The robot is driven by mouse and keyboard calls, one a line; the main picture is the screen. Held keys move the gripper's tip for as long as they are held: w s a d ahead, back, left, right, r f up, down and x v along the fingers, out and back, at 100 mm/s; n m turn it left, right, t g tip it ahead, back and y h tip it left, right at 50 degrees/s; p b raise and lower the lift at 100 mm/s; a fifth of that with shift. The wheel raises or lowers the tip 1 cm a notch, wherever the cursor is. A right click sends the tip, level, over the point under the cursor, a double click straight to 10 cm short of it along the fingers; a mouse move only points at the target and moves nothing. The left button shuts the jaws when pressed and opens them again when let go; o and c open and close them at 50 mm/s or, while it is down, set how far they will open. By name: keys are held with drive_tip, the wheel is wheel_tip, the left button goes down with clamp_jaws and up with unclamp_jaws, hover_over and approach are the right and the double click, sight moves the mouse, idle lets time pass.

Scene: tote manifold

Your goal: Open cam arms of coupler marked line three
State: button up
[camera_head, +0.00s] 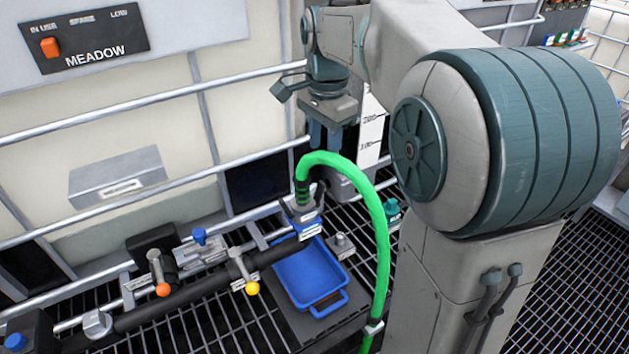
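A bright green hose (376,220) arches up and comes down into a coupler (302,210) at the manifold's right end. The coupler has a blue part with a small white label below it; the writing is too small to read. Dark shapes beside the coupler may be its cam arms, but I cannot tell whether they are up or down. My gripper (325,145) points downward, above and slightly right of the coupler, just behind the top of the hose. Its dark blue fingers are partly hidden by the hose, and nothing is visible between them.
A black manifold pipe (190,294) carries an orange-knobbed valve (162,289) and a yellow-knobbed valve (252,288). A blue tray (343,296) lies under the coupler. Caged white tanks stand behind, with a MEADOW sign (92,38). A dark grating covers the floor.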

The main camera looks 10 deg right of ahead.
sight(321, 182)
drive_tip(key=shift+m, duration=0.7)
drive_tip(key=f, duration=0.4)
drive_tip(key=w+f, duration=0.1)
drive_tip(key=f, duration=0.4)
drive_tip(key=w+f, duration=0.1)
drive_tip(key=f, duration=0.4)
drive_tip(key=shift+f, duration=0.1)
drive_tip(key=shift+p, duration=0.3)
clamp_jaws()
